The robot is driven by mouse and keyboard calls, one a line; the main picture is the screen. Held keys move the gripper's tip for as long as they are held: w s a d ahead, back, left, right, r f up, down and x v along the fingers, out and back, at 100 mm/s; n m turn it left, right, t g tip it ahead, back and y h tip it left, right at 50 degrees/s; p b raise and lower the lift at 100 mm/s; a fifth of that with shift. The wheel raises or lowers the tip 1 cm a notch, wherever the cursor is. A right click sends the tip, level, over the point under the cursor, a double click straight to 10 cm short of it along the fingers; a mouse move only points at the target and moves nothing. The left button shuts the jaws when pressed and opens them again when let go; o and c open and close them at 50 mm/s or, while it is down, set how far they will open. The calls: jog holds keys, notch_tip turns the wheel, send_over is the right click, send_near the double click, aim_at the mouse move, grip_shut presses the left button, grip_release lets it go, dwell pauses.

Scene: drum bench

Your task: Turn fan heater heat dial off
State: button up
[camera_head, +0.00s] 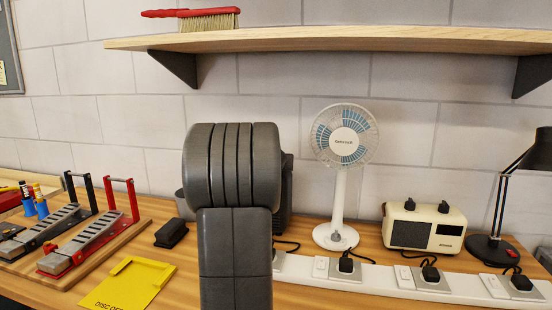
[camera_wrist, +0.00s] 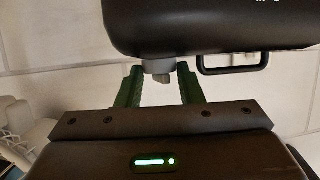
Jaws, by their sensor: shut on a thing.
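The fan heater (camera_head: 286,195) is a dark box at the back of the bench, mostly hidden behind my arm in the head view. In the wrist view its black body (camera_wrist: 220,28) fills the top. In the head view my gripper and the dial are hidden behind my arm. The dial's markings cannot be read.
A white desk fan (camera_head: 340,180), a cream radio (camera_head: 424,228) and a black lamp (camera_head: 492,248) stand to the right behind a white power strip (camera_head: 385,278). A yellow sheet (camera_head: 130,283) and drum pedals (camera_head: 85,235) lie left. A shelf (camera_head: 340,39) runs above.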

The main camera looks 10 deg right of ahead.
jog(key=shift+d+r+n+y+p, duration=0.15)
jog(key=shift+n+y+p, duration=0.55)
jog(key=shift+p, duration=2.65)
jog(key=shift+d+r+n+y+p, duration=0.15)
jog(key=shift+n+y+p, duration=0.55)
jog(key=shift+p, duration=2.6)
jog(key=y+p, duration=0.1)
jog(key=p, duration=0.3)
jog(key=shift+s+f+n, duration=0.1)
jog(key=shift+f+n, duration=0.2)
jog(key=shift+f, duration=0.1)
jog(key=o, duration=0.7)
jog(key=shift+d+r, duration=0.1)
jog(key=v, duration=1.3)
jog(key=shift+s+b, duration=0.3)
jog(key=shift+s, duration=0.15)
jog(key=shift+w+f, duration=0.15)
jog(key=shift+f, duration=0.1)
